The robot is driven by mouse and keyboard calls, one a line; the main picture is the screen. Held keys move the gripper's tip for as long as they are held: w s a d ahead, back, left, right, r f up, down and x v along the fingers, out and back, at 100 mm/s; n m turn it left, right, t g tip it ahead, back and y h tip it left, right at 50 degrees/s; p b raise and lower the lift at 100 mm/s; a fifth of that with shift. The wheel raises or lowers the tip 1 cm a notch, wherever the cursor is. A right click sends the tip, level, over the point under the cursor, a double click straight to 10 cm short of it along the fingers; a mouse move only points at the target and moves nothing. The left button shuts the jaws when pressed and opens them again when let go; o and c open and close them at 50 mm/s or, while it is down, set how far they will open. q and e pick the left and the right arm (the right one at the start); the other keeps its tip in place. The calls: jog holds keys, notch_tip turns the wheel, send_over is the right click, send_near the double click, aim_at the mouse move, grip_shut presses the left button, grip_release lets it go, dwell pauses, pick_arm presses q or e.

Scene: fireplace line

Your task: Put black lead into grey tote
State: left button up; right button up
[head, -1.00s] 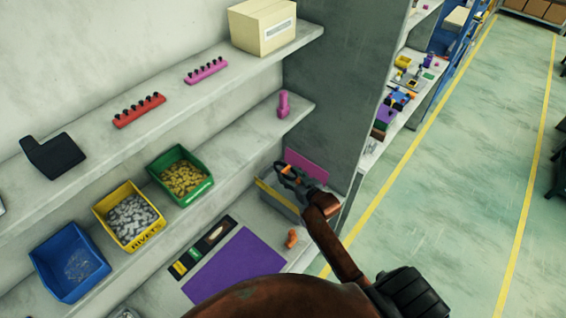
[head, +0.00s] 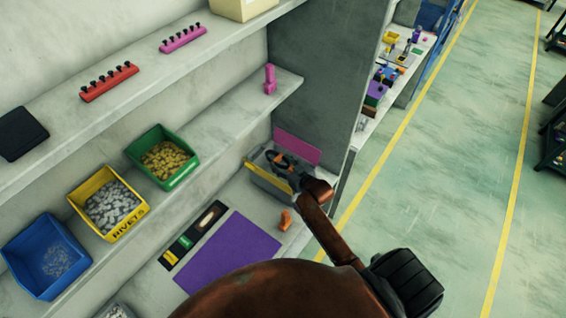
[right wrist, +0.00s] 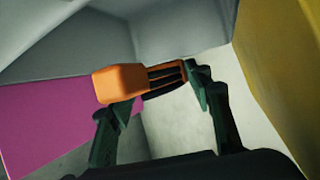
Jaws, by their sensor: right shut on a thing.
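The grey tote (head: 258,168) stands on the lower shelf at its right end, with a yellow strip along its front. My right gripper (head: 283,168) is over the tote's opening, pointing down into it. It is shut on the black lead (head: 277,156), whose dark loop shows in the head view. In the right wrist view, the lead (right wrist: 165,78) shows as black strands with an orange block at one end, between my right gripper's dark fingers (right wrist: 163,105). I cannot tell whether the lead touches the tote's floor. My left gripper is out of view.
A pink panel (head: 298,147) stands right behind the tote, near the grey upright (head: 320,80). An orange object (head: 286,220) and a purple mat (head: 228,252) lie in front. Blue, yellow and green bins (head: 160,158) line the shelf at left.

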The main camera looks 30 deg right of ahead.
aim_at(286, 167)
jog(key=shift+r, duration=0.1)
jog(key=o, duration=1.3)
jog(key=shift+s, duration=0.15)
jog(key=s+p, duration=0.2)
jog(key=s, duration=0.1)
jog(key=shift+d+r+p, duration=0.1)
jog(key=shift+d+p, duration=0.1)
jog(key=shift+p, duration=0.1)
jog(key=shift+s, duration=0.3)
jog(key=shift+a, duration=0.1)
jog(key=shift+w, duration=0.1)
